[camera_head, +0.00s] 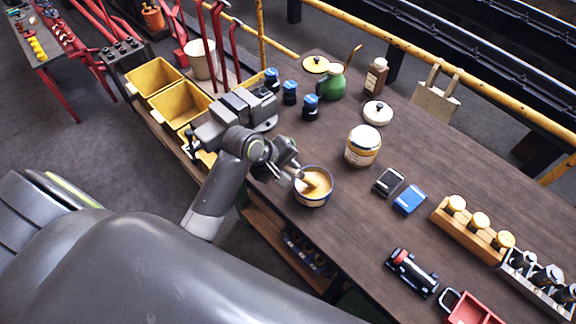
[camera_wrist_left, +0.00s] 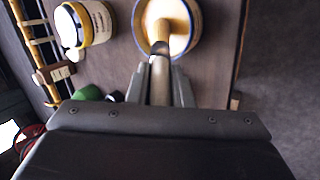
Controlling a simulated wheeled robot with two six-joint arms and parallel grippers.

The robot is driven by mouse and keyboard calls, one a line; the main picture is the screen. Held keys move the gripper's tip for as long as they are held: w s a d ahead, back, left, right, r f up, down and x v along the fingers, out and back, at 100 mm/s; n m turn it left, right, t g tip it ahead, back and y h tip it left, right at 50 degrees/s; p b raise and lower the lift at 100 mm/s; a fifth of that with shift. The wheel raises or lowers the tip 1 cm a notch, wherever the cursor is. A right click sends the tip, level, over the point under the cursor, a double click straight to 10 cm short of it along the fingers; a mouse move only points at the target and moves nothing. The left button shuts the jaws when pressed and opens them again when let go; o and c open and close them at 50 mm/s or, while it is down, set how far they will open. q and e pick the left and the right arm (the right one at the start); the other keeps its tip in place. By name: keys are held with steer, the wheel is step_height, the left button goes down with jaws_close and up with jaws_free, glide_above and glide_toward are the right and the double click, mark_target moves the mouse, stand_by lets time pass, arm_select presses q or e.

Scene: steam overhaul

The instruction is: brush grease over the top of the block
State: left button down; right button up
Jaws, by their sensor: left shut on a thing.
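My left gripper (camera_head: 291,171) is shut on a brush (camera_head: 311,181) with a pale wooden handle, also seen in the left wrist view (camera_wrist_left: 160,38). A small dark block (camera_head: 388,182) with a light top and a blue block (camera_head: 409,199) lie right of the pot. I cannot tell which block is meant. My right gripper is out of view.
A jar (camera_head: 363,146) with a yellow band stands behind the pot. A vise (camera_head: 245,108), dark blue bottles (camera_head: 310,107) and a green jug (camera_head: 331,85) are farther back. A wooden rack (camera_head: 471,231) and a red tray (camera_head: 473,309) are at right. Bench between pot and blocks is clear.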

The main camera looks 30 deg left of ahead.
arm_select(q)
steer(key=shift+s+f, duration=0.1)
steer(key=shift+f, duration=0.05)
steer(key=shift+r, duration=3.6)
